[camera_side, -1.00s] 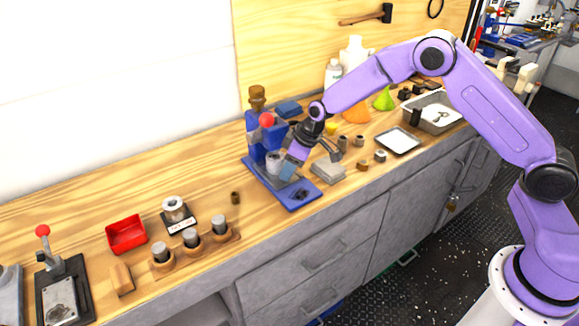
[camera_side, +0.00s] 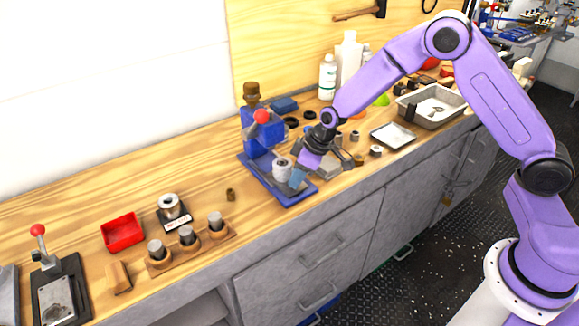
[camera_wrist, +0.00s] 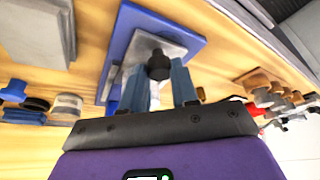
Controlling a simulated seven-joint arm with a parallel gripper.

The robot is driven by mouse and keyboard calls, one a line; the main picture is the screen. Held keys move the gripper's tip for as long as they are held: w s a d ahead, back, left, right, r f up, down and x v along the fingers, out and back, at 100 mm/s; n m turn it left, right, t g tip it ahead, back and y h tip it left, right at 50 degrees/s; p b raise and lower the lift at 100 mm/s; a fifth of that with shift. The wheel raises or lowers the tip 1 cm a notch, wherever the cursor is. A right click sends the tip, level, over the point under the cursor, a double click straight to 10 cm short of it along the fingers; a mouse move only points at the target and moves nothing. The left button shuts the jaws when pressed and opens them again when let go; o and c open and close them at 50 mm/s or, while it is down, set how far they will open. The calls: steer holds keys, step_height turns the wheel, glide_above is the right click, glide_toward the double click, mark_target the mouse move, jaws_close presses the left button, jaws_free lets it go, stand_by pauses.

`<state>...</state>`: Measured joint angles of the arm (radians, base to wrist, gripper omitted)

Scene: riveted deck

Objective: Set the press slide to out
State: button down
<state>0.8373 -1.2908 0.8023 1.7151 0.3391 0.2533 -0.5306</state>
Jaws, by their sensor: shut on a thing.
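The blue press (camera_side: 256,135) with a red ball knob (camera_side: 262,116) stands on a blue base plate (camera_side: 301,196) near the bench's front. Its grey slide (camera_wrist: 143,46) lies over the blue plate in the wrist view and ends in a dark knob (camera_wrist: 158,65). A pale metal cup (camera_side: 282,168) sits on the slide, beside my gripper. My gripper (camera_side: 296,180) reaches down over the front part of the base. In the wrist view my gripper (camera_wrist: 157,82) has its blue fingers on both sides of the knob, shut on it. The exact finger contact is partly hidden.
A grey block (camera_side: 330,165) and small metal parts lie right of my gripper. Left are a red bin (camera_side: 122,232) and a wooden holder (camera_side: 190,249) with cylinders.

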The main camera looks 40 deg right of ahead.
steer(key=shift+s, duration=1.15)
steer(key=c, duration=1.1)
jaws_free()
steer(key=shift+d+r, duration=0.1)
steer(key=shift+r, duration=0.45)
steer(key=v, duration=1.6)
steer(key=shift+s+r, duration=0.15)
